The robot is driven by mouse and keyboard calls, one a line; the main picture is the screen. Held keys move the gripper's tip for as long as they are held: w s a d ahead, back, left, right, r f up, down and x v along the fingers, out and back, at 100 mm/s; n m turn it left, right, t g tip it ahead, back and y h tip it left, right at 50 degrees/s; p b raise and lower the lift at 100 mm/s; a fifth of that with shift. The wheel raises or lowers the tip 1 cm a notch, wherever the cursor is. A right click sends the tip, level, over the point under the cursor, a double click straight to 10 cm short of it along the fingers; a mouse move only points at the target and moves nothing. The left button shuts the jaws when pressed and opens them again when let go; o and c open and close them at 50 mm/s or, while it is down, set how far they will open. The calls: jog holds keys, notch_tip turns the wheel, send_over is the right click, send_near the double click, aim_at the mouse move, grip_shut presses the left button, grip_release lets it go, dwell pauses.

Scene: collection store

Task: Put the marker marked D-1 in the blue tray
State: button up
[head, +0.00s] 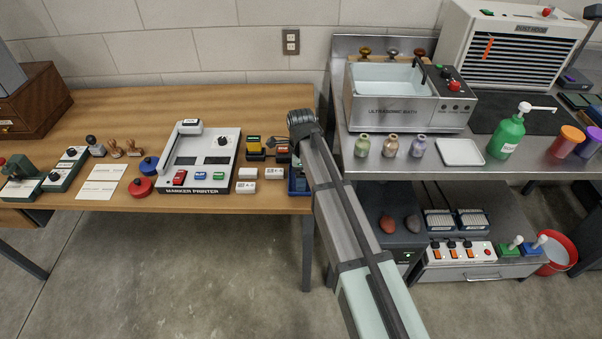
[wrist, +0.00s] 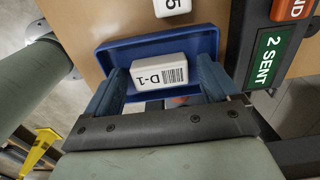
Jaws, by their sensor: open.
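The white marker marked D-1 (wrist: 159,76), with a barcode beside its label, shows in the wrist view inside the outline of the blue tray (wrist: 205,40). It looks to lie on the tray's floor. My gripper (wrist: 160,84) is open, with one finger on each side of the marker and a small gap visible on both sides. The near part of the tray is hidden by my gripper. In the head view the blue tray (head: 297,184) sits at the table's right front corner, partly hidden by my arm, and my fingers are not visible there.
Another white marker ending in 5 (wrist: 172,6) lies just beyond the tray. Several white markers (head: 247,187) lie left of the tray, by the marker printer (head: 200,158). A green sign reading 2 SENT (wrist: 267,58) stands close on the right. The steel bench (head: 450,150) is across a gap.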

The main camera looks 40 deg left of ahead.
notch_tip(320, 180, up, 12)
jog(key=shift+r, duration=0.15)
dwell(0.7)
dwell(0.4)
